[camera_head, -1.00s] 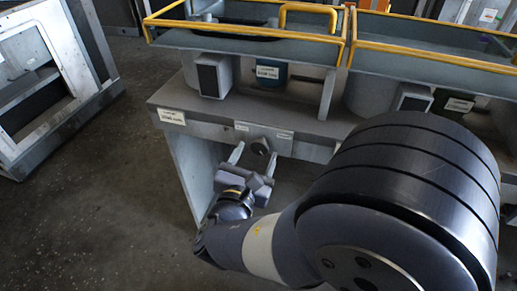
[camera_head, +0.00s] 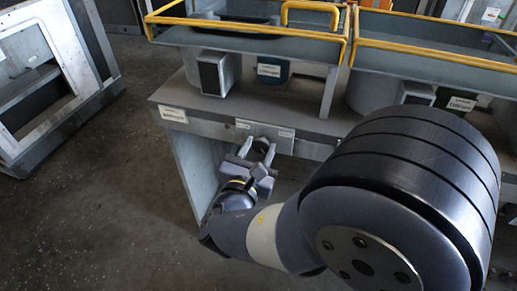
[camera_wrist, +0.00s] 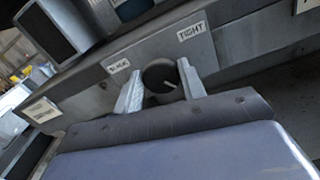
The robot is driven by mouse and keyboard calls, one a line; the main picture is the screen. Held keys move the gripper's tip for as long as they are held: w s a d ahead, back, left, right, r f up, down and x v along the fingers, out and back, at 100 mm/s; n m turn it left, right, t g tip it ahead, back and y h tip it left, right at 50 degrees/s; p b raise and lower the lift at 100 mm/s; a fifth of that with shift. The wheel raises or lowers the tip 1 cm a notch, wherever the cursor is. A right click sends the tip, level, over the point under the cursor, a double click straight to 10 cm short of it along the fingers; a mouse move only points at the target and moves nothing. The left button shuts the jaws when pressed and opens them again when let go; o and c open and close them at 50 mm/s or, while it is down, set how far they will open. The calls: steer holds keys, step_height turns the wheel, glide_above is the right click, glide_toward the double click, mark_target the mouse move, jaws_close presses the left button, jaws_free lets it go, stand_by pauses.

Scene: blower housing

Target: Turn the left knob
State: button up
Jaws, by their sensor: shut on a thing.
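The left knob (camera_head: 262,144) is a dark round knob on the front edge panel of the grey bench. In the wrist view the knob (camera_wrist: 163,80) sits between two paper labels, the right one reading "TIGHT"; the left one is too blurred to read surely. A pale line marks its face. My gripper (camera_head: 257,152) is at the panel with one finger on each side of the knob. In the wrist view my gripper (camera_wrist: 159,88) is shut on the knob, its light grey fingers to the left and right.
The grey bench (camera_head: 225,118) carries housings under yellow-railed trays (camera_head: 420,62). A dark box (camera_wrist: 54,30) stands above the panel at the upper left of the wrist view. A grey metal frame (camera_head: 20,140) stands at the far left. The floor between is clear.

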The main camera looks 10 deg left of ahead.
steer(key=shift+c, duration=0.5)
steer(key=shift+f+m+b, duration=0.15)
steer(key=shift+m+b, duration=0.25)
steer(key=shift+b, duration=0.15)
steer(key=m+b, duration=0.2)
steer(key=b, duration=0.1)
steer(key=shift+f+m+b, duration=0.15)
steer(key=shift+m+b, duration=0.15)
steer(key=shift+m, duration=0.1)
steer(key=shift+d+m+b, duration=0.1)
steer(key=shift+m+b, duration=0.9)
steer(key=shift+b, duration=0.25)
steer(key=shift+m+b, duration=1)
steer(key=shift+b, duration=0.05)
steer(key=shift+r, duration=0.2)
